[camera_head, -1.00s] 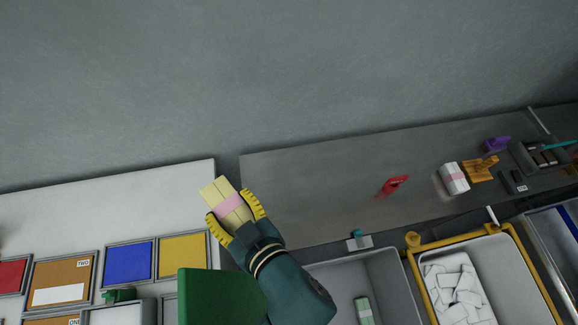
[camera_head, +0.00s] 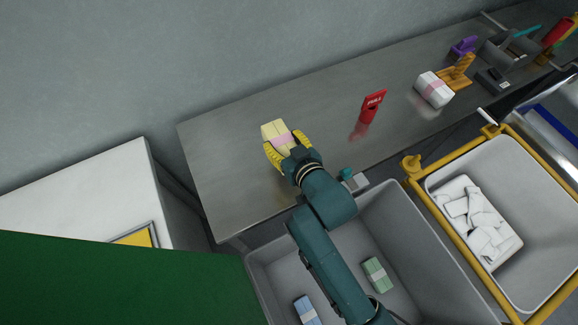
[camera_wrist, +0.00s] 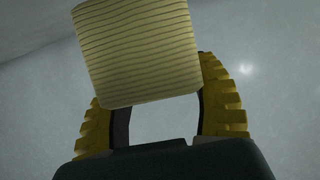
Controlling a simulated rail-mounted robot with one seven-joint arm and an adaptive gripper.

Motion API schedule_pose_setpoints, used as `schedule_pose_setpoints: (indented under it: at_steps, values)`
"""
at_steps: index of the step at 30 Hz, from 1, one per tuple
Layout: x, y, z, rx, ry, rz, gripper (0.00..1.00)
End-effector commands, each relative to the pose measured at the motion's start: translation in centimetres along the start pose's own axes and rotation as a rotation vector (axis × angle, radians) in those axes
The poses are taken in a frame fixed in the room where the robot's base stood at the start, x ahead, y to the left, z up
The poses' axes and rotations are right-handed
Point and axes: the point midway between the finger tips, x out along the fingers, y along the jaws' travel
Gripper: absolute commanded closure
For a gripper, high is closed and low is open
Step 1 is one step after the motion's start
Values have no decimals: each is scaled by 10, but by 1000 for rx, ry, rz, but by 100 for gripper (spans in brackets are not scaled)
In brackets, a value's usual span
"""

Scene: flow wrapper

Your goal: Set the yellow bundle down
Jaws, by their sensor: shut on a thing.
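The yellow bundle (camera_head: 272,129) is a pale yellow stack with a pink band around it. My gripper (camera_head: 284,148) is shut on it, with a yellow finger on each side. In the head view the bundle is over the left part of the grey metal worktop (camera_head: 225,190). I cannot tell whether it touches the surface or is just above it. In the wrist view the bundle (camera_wrist: 138,50) shows its ridged end between the fingers, slightly tilted, with a plain grey surface behind it.
A red stand (camera_head: 372,105), a white banded bundle (camera_head: 434,89) and an orange holder (camera_head: 459,72) stand farther right on the worktop. A grey bin (camera_head: 265,268) in front holds a green bundle (camera_head: 375,274) and a blue bundle (camera_head: 307,311). The worktop around my gripper is clear.

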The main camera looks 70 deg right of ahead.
Motion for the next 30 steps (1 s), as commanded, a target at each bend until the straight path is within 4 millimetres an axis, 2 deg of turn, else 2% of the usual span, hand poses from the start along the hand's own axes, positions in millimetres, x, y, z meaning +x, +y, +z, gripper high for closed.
schedule_pose_setpoints:
  at_steps: [1, 3, 8, 13, 16, 26, 27, 30]
  values:
    - [6, 1, 15, 0, -6, 1, 73]
    - [11, 0, 28, 0, -6, 0, 73]
    - [20, 0, 50, -1, -6, -1, 73]
    - [32, 0, 81, -2, -6, -1, 73]
    - [35, 0, 88, -1, -4, -1, 73]
    - [36, -1, 90, 0, -3, -2, 73]
    - [36, -1, 90, 0, -3, -2, 34]
    - [36, -1, 90, 0, -4, -2, 15]
